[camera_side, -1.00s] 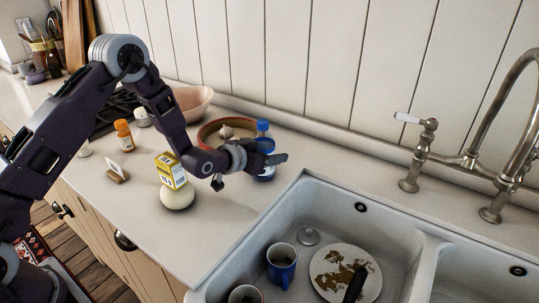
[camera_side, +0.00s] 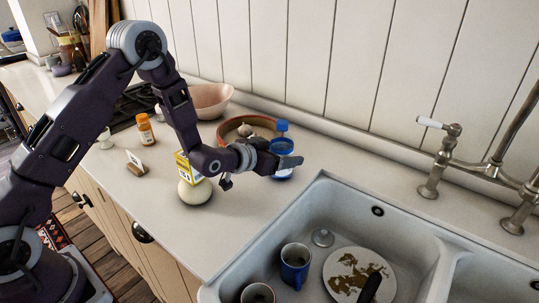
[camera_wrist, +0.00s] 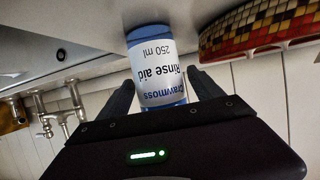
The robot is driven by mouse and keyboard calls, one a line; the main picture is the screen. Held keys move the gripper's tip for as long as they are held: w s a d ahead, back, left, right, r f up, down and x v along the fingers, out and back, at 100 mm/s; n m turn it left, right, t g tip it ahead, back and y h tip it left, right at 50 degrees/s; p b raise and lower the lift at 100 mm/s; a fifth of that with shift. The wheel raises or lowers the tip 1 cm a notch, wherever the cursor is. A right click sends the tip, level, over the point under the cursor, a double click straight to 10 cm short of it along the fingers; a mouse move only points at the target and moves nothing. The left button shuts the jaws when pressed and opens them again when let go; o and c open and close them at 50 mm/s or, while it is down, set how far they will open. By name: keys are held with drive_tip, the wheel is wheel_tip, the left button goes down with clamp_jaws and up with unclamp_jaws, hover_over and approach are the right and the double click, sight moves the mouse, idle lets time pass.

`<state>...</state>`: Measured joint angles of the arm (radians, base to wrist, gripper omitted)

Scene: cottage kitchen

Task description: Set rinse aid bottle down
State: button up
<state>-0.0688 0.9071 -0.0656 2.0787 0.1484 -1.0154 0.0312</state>
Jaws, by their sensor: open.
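The rinse aid bottle is blue with a white label (camera_wrist: 157,72). In the side view its blue cap (camera_side: 282,126) shows above my gripper, and the bottle looks upright on the counter near the sink's back left corner. My gripper (camera_side: 281,164) is low over the counter at the bottle's height. In the wrist view the bottle is upside down in the picture, between my two spread fingers, with its base end at the pale counter (camera_wrist: 75,30). Whether the fingers touch it is not clear. Part of the bottle is hidden behind a finger in the side view.
A terracotta-rimmed dish (camera_side: 232,128) stands just behind left of the bottle. A round cream object (camera_side: 195,193) and a yellow box (camera_side: 183,166) are left of my gripper. The sink (camera_side: 320,192) holds a blue mug (camera_side: 295,265) and a dirty plate (camera_side: 345,275).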

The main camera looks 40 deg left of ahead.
drive_tip(key=s+a+r+g+y, duration=0.2)
drive_tip(key=s+a+r+g, duration=0.1)
drive_tip(key=s+r, duration=1.3)
drive_tip(key=s+d+r+n+g, duration=0.1)
drive_tip(key=s+g, duration=0.3)
drive_tip(key=s, duration=2.1)
drive_tip(key=shift+r+n+g, duration=0.3)
drive_tip(key=shift+r+g, duration=0.1)
drive_tip(key=shift+s, duration=0.1)
